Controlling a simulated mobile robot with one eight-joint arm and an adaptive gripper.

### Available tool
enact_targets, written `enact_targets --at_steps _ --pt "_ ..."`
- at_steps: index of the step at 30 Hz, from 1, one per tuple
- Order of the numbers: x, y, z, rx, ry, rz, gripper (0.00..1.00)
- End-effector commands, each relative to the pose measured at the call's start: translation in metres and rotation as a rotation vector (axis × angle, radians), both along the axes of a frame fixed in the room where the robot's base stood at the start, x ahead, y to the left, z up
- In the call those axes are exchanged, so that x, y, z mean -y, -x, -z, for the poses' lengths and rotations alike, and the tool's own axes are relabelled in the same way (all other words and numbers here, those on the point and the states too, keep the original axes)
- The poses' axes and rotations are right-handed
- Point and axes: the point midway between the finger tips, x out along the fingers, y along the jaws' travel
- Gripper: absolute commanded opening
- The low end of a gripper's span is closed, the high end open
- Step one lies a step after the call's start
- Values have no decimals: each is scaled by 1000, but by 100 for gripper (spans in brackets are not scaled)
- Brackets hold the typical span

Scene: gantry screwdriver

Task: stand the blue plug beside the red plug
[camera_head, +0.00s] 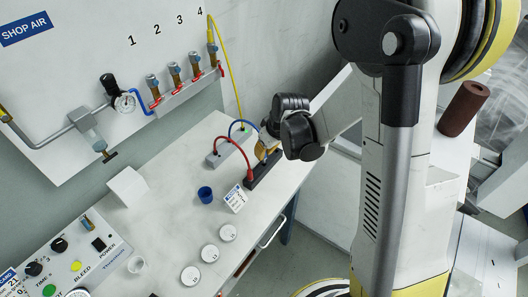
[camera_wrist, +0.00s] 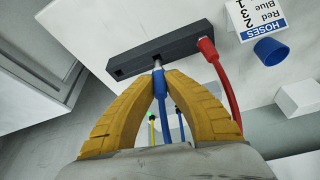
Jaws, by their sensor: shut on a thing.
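The blue plug (camera_wrist: 159,80) is between the yellow fingers of my gripper (camera_wrist: 159,76), which is shut on it. Its metal tip points at the middle of the black block (camera_wrist: 180,46) and overlaps it in the wrist view; I cannot tell how far in it sits. The red plug (camera_wrist: 208,50) stands in the block to the right, apart from the blue one. In the head view the red plug (camera_head: 250,175) stands at the near end of the black block (camera_head: 262,171). My gripper (camera_head: 262,153) hides the blue plug there.
An open square hole (camera_wrist: 120,71) shows at the block's left end. A grey block (camera_head: 214,158) with hose ends stands behind. A hose card (camera_head: 235,198) and blue cup (camera_head: 205,194) stand nearby. A yellow hose (camera_head: 232,75) hangs from the wall valves. The bench edge is close.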

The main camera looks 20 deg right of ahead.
Motion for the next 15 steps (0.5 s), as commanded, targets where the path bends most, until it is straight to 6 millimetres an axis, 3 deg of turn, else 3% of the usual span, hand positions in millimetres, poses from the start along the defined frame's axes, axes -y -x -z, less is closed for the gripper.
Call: enact_targets --at_steps 15 --pt "0 0 13 0 0 0 0"
